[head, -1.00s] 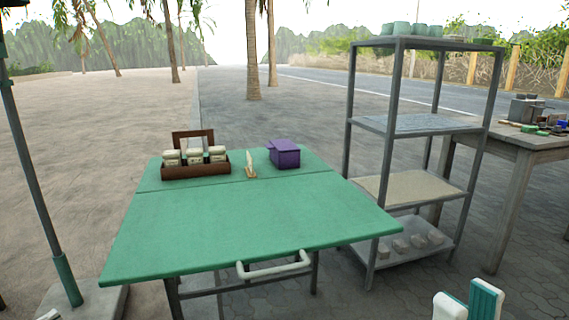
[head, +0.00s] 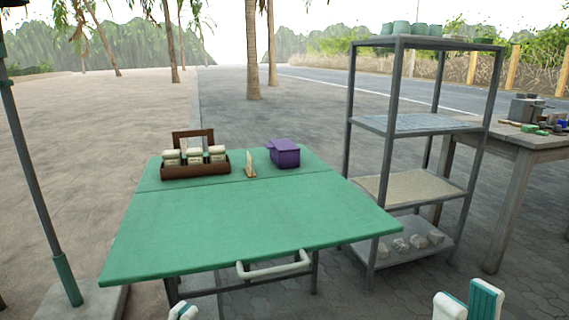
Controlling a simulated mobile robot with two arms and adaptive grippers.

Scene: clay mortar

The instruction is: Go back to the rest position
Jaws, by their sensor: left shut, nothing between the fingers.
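My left gripper (head: 183,311) shows only as a small white and teal tip at the bottom edge, in front of the table's near edge. It is shut and empty. My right gripper (head: 468,304) shows as white and teal parts at the bottom right, apart from the shelf.
On the table are a brown wooden box (head: 195,171) with white jars, a small upright card (head: 250,165) and a purple box (head: 284,153). A grey metal shelf (head: 394,110) stands right, a wooden table (head: 520,142) beyond. A pole (head: 40,200) stands left.

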